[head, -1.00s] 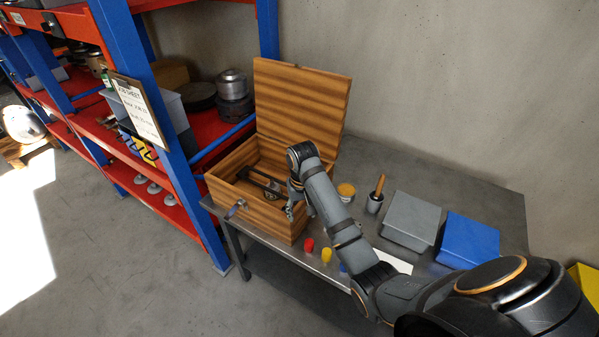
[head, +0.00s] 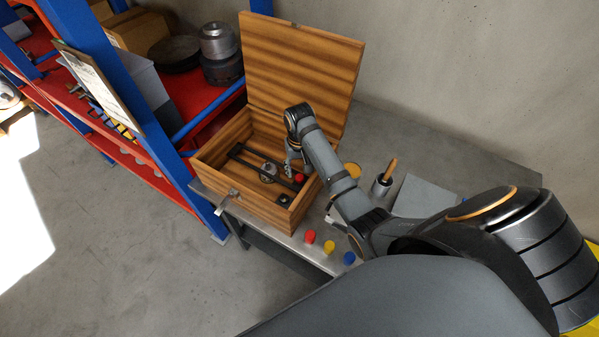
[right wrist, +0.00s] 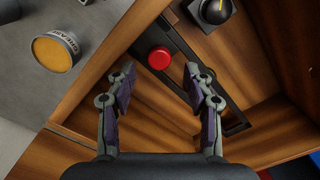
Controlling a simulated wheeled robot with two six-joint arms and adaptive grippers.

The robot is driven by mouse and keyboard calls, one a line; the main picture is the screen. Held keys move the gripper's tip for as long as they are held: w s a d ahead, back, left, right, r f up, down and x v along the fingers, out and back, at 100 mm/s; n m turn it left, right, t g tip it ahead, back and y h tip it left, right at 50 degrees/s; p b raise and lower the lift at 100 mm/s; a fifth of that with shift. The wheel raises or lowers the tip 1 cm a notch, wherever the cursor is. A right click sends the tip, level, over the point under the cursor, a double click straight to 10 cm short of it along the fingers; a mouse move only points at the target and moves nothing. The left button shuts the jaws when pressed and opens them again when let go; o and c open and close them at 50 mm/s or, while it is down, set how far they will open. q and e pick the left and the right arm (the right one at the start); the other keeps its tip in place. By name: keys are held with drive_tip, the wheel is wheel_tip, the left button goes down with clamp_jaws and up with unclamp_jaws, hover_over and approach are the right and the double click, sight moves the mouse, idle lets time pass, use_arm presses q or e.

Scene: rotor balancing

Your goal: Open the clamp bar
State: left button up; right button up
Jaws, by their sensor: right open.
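An open wooden box (head: 243,203) stands on the table with its lid (head: 302,70) raised at the back. Inside lies a dark clamp bar with a red knob (head: 299,178) near its right end. In the right wrist view the red knob (right wrist: 159,58) sits on the black bar (right wrist: 190,62). My right gripper (head: 292,168) is inside the box opening, near the knob. In the wrist view its fingers (right wrist: 160,78) are apart, one toward each side of the knob, and hold nothing. My left gripper is out of view.
A grey round part (head: 268,173) sits by the bars. Red (head: 310,237), yellow (head: 329,247) and blue (head: 349,258) pieces stand before the box. A yellow-topped tin (right wrist: 55,50) is beside it. A shelf rack (head: 160,150) stands left.

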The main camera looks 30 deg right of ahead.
sight(300, 177)
wheel_tip(300, 177, down, 4)
drive_tip(key=shift+w+d+r, duration=0.15)
drive_tip(key=shift+r, duration=0.05)
drive_tip(key=shift+f, duration=0.1)
drive_tip(key=shift+c, duration=1.6)
drive_tip(key=c, duration=0.5)
drive_tip(key=shift+c, duration=1.1)
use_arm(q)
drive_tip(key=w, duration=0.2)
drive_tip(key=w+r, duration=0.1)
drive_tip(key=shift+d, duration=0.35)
use_arm(e)
clamp_jaws()
